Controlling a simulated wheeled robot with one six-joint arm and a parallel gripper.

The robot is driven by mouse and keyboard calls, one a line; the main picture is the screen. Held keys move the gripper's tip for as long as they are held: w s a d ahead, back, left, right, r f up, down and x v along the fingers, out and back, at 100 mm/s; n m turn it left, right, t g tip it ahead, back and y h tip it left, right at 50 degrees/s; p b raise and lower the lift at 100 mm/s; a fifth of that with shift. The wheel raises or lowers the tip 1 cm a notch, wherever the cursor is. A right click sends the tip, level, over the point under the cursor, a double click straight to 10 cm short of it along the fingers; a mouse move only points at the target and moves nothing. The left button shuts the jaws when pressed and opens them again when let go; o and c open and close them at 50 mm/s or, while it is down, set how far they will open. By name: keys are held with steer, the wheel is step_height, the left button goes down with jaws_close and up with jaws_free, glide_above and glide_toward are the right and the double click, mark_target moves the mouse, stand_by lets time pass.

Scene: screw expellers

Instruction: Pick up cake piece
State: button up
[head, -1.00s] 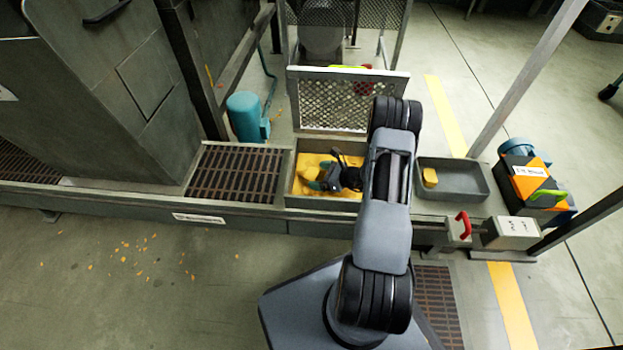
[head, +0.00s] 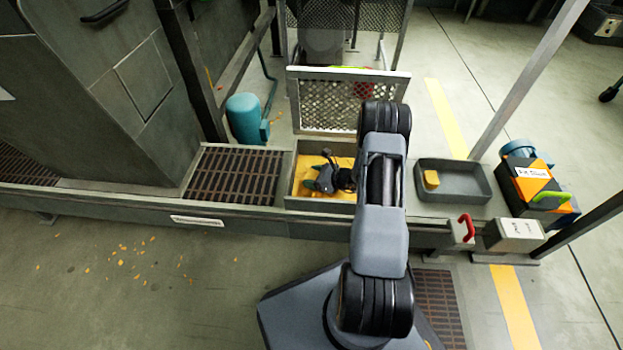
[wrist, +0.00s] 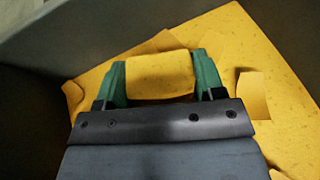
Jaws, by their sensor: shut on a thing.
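A yellow cake piece (wrist: 160,75) sits between the green fingers of my gripper (wrist: 160,78) in the wrist view. The gripper is shut on it, one finger against each side. In the head view my gripper (head: 322,180) is low inside the grey tray (head: 291,180) that holds flat yellow cake. The piece itself cannot be made out there. In the wrist view, more yellow cake (wrist: 232,40) lies beneath and around the gripper. I cannot tell whether the held piece still touches it.
A second grey tray (head: 455,192) with a small yellow block (head: 431,180) stands to the right. A mesh panel (head: 340,105) rises behind the first tray. A floor grate (head: 235,172) lies left, and an orange and black box (head: 530,185) stands far right.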

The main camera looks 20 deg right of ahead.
steer(key=shift+c, duration=0.8)
